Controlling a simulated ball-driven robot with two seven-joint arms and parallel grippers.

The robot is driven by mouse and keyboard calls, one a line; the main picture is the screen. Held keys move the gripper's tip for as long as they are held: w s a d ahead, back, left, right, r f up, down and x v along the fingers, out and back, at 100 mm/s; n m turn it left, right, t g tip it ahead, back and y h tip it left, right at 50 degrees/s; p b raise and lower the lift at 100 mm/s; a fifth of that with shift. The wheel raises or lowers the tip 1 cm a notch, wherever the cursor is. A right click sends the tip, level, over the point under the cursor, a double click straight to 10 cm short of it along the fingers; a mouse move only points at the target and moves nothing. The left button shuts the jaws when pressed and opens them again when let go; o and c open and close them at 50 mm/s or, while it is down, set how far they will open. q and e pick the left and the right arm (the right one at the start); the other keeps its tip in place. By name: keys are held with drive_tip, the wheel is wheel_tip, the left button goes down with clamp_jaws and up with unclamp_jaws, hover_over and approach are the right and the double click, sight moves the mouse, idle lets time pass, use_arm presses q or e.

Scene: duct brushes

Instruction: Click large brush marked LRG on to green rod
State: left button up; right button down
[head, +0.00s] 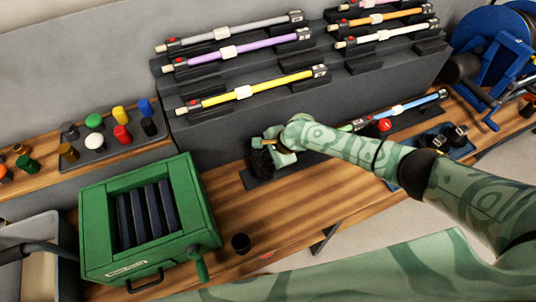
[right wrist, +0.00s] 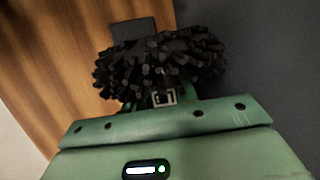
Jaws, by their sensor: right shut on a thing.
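My right gripper (head: 280,148) reaches in from the right and is shut on a round brush with dark bristles (head: 261,160). The brush is at a dark stand at the foot of the grey rack; I cannot tell whether it still touches the stand. In the right wrist view the bristles (right wrist: 160,62) fan out just beyond the gripper (right wrist: 163,97). No LRG mark is readable. A short light-green piece (head: 347,128), perhaps the green rod, shows behind my right forearm; the rest is hidden. My left gripper is not in view.
A grey stepped rack (head: 215,128) holds several coloured rods, with a blue rod (head: 415,104) low at right. A green slotted box (head: 100,205) stands front left, a black cup (head: 241,243) beside it. A cap tray (head: 115,146) is behind. Wood between box and rack is clear.

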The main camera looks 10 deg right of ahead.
drive_tip(key=shift+s+f, duration=0.25)
drive_tip(key=shift+f, duration=0.05)
